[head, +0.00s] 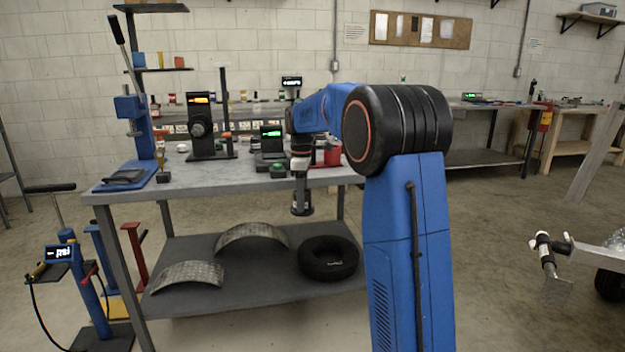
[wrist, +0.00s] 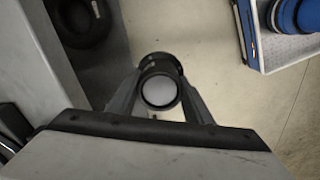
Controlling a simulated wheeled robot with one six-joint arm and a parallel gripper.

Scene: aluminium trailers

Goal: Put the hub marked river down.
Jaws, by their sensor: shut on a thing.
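My gripper (head: 301,199) hangs in front of the workbench's front edge, below the level of its top, in the head view. It is shut on a dark, round hub (head: 301,209). In the wrist view the hub (wrist: 160,91) sits between the two fingers of my gripper (wrist: 160,100), showing a pale round end face inside a black rim. Small light marks show on its far side, too small to read, so I cannot tell whether it is marked river. The grey workbench top (head: 225,176) is behind the gripper.
A black tyre (head: 328,258) and curved metal fenders (head: 188,275) lie on the lower shelf (head: 240,287). On the bench stand a blue press (head: 139,120), a black dial device (head: 200,128) and a green-screened unit (head: 271,140).

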